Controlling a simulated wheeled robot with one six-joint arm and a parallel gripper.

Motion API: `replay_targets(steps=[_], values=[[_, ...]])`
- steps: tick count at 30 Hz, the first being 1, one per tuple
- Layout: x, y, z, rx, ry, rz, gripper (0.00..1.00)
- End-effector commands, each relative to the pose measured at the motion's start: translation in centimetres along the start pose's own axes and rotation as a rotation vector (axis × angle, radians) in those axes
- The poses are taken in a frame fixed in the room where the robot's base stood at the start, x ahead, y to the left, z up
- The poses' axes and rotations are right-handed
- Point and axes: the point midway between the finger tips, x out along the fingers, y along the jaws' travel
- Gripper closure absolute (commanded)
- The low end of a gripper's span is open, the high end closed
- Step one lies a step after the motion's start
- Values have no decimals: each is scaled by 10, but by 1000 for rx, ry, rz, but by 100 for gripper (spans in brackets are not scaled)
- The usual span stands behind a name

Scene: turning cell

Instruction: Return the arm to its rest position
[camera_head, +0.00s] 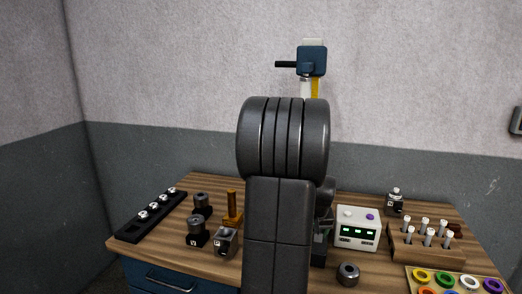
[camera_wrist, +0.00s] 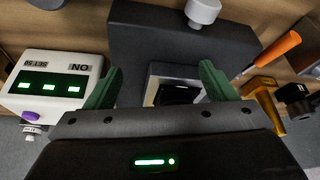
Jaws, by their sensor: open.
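My arm (camera_head: 280,140) rises in the middle of the head view, bent, and covers the centre of the workbench (camera_head: 215,188). My gripper is hidden behind it there. In the wrist view my gripper (camera_wrist: 160,66) shows two green fingers spread wide apart with nothing held between them. Beyond the fingers is a large dark block (camera_wrist: 140,38) with a grey square-framed part in front of it. I cannot tell the distance from the fingers to that part.
A white control box (camera_head: 356,230) with green displays stands right of my arm, beside a wooden rack (camera_head: 425,252) of white-topped pins. A tray of coloured rings (camera_head: 422,275) is front right. Dark cylinders (camera_head: 197,232) and a black strip (camera_head: 152,215) are left. A blue head (camera_head: 312,61) stands behind.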

Motion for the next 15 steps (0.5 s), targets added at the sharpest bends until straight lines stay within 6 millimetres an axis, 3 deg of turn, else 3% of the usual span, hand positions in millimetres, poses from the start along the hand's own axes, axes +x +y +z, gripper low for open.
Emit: replay_targets(steps=[15], values=[[23,-100,-30,-189,-2,-78,22]])
